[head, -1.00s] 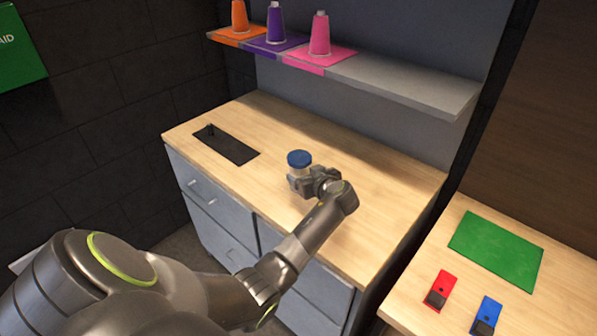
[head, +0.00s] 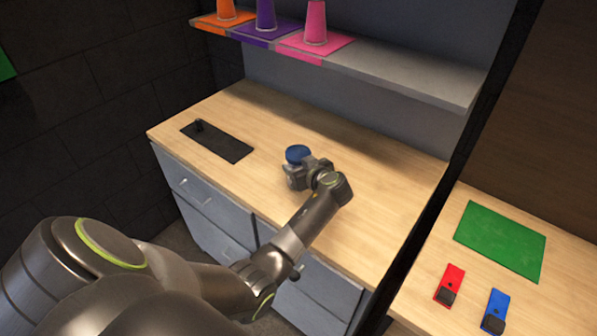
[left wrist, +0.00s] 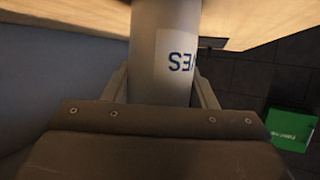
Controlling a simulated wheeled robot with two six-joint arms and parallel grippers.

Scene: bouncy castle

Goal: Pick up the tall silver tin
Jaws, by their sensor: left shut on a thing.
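The tall silver tin shows in the head view as a round blue lid (head: 297,153), its body mostly hidden behind my gripper. In the left wrist view it is a smooth grey-silver cylinder (left wrist: 165,25) with a pale label bearing blue letters, seen upside down. My left gripper (head: 296,178) is shut on the tin below its lid, with one finger on each side of the body in the left wrist view (left wrist: 165,88). I cannot tell whether the tin's base touches the counter. My right gripper is not in view.
The wooden counter (head: 375,185) is clear around the tin. A black plate (head: 217,141) with a small peg lies to the left. Orange, purple and pink cones (head: 316,22) stand on the shelf above. A green mat (head: 500,240), red block (head: 449,284) and blue block (head: 494,310) lie on the right-hand table.

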